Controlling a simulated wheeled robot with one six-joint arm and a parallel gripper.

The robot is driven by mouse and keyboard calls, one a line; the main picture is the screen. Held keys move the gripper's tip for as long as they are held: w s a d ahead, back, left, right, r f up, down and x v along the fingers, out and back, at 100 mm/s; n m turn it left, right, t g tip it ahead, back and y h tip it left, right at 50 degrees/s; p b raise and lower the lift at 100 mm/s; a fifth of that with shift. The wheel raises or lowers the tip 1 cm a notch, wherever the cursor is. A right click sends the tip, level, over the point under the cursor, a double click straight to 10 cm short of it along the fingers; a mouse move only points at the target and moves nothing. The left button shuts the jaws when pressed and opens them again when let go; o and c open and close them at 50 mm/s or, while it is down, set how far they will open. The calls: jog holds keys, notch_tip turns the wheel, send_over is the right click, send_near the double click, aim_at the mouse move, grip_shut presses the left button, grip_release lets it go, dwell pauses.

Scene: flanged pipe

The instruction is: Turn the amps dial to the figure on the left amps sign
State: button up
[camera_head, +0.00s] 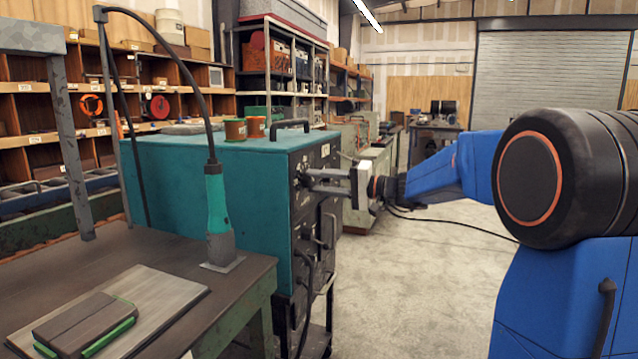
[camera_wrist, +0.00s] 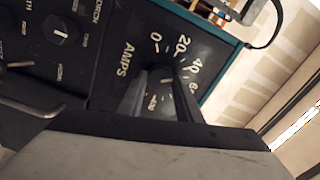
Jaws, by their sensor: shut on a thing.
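The amps dial (camera_wrist: 166,78) is on the dark front panel of the teal welding machine (camera_head: 200,185). In the wrist view its scale shows 0, 20, 40 and part of a further figure, with the word AMPS beside it. My gripper (camera_wrist: 160,88) is shut on the dial's knob, with one finger on each side. The fingers hide much of the knob, the rest of the scale and where the pointer stands. In the head view my gripper (camera_head: 312,179) reaches the panel from the right; the dial is hidden there. I cannot make out an amps sign with a figure in either view.
Another knob (camera_wrist: 60,31) is on the same panel. Handles and a cable (camera_head: 309,285) are on the machine's front. A workbench (camera_head: 40,260) with plates and a teal-handled tool (camera_head: 217,205) stands at left. The floor (camera_head: 430,270) right of the machine is clear.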

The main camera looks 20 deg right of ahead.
jog(key=m, duration=0.6)
dwell(0.6)
jog(key=o, duration=1)
jog(key=shift+o, duration=0.2)
jog(key=shift+d, duration=0.1)
jog(key=v, duration=1.7)
jog(key=shift+s, duration=0.15)
jog(key=shift+d, duration=0.1)
